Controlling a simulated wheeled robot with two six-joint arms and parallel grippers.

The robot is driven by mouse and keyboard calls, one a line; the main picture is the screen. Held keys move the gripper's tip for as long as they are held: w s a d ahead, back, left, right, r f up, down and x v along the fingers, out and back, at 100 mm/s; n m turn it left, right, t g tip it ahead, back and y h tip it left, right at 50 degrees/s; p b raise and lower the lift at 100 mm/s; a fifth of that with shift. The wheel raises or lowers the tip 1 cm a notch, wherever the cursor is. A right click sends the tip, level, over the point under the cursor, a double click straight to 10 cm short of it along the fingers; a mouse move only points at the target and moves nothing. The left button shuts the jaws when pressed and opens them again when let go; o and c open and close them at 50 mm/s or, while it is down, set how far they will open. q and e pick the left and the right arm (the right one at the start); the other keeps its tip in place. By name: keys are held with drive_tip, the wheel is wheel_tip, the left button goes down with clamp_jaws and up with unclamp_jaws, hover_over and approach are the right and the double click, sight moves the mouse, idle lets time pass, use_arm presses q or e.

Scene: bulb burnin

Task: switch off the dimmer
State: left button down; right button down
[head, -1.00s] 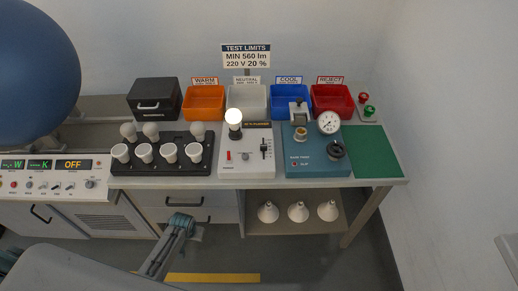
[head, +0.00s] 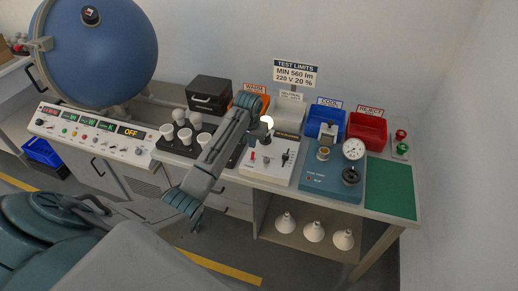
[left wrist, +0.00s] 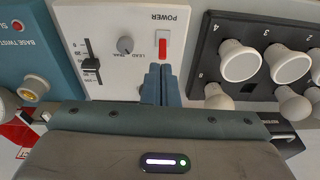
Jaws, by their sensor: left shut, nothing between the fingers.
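The dimmer is a white box (head: 262,172) on the bench with a lit bulb (head: 267,121) on it. In the left wrist view the dimmer panel (left wrist: 112,18) shows a red-and-white power switch (left wrist: 163,48), a round grey knob (left wrist: 125,45) and a black slider (left wrist: 91,62). My left gripper (left wrist: 160,80) is shut and empty, its fingertips beside the red part of the switch; I cannot tell whether they touch. In the head view my left arm reaches over the dimmer's left side and hides part of it. My right gripper is not in view.
A black rack with several bulbs (left wrist: 240,62) is beside the dimmer. A teal tester (head: 330,185) with a gauge is on the other side. Bins stand behind, including a red bin (head: 366,130). A green mat (head: 388,190) is clear.

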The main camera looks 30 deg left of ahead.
sight(253, 156)
use_arm(q)
drive_tip(key=shift+n, duration=0.3)
drive_tip(key=w+r, duration=0.1)
drive_tip(key=w+a+r, duration=0.1)
drive_tip(key=r, duration=0.1)
drive_tip(key=shift+w+r, duration=0.15)
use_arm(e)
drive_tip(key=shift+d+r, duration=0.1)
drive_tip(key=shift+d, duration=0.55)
